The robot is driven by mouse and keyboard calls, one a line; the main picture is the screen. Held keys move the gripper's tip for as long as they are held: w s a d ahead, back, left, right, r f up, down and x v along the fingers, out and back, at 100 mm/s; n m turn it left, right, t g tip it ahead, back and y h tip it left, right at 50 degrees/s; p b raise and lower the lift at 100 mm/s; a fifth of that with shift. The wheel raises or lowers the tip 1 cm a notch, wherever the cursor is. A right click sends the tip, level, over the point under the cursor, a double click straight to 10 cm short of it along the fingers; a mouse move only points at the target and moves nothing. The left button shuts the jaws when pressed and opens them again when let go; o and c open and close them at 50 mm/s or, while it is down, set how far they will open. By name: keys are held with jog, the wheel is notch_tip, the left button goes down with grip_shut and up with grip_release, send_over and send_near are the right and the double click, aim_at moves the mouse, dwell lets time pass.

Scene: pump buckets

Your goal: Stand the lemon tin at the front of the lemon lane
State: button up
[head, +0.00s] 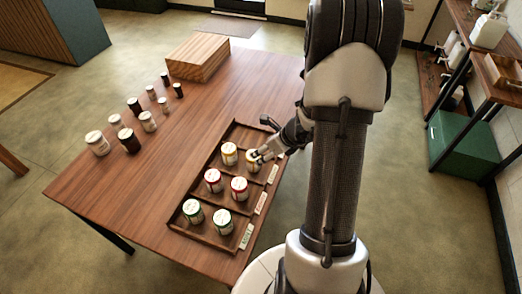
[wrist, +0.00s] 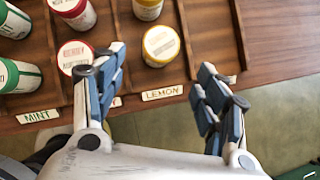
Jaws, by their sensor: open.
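A yellow-banded lemon tin (head: 252,161) with a white lid stands upright in the lemon lane, on the side nearer its label. It also shows in the wrist view (wrist: 160,47). A second yellow tin (head: 229,153) stands behind it in the same lane, partly cut off in the wrist view (wrist: 147,9). The LEMON label (wrist: 162,92) is on the tray's front edge. My gripper (wrist: 162,62) is open, its fingers pointing toward the front lemon tin. The tin appears between the finger lines, closer to the left finger; contact cannot be told. In the head view my gripper partly covers that tin.
The divided tray (head: 205,241) holds red tins (head: 240,188) in the middle lane and green tins (head: 223,221) in the mint lane. Several dark and white jars (head: 129,140) and a wooden box (head: 198,57) stand farther back. The table's middle is clear.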

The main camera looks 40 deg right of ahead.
jog(key=s+a+r+n+y, duration=0.1)
jog(key=a+r+n+y, duration=0.2)
jog(key=a+r+n, duration=1.5)
jog(key=s+a+r+n+g+h, duration=0.1)
jog(key=s+a+r+n+g, duration=0.1)
jog(key=s+a+r+n, duration=0.45)
jog(key=s+n+h, duration=0.3)
jog(key=s+n, duration=0.6)
jog(key=s, duration=0.3)
jog(key=shift+a+r+n, duration=0.15)
jog(key=shift+r+n, duration=0.2)
jog(key=shift+r, duration=0.05)
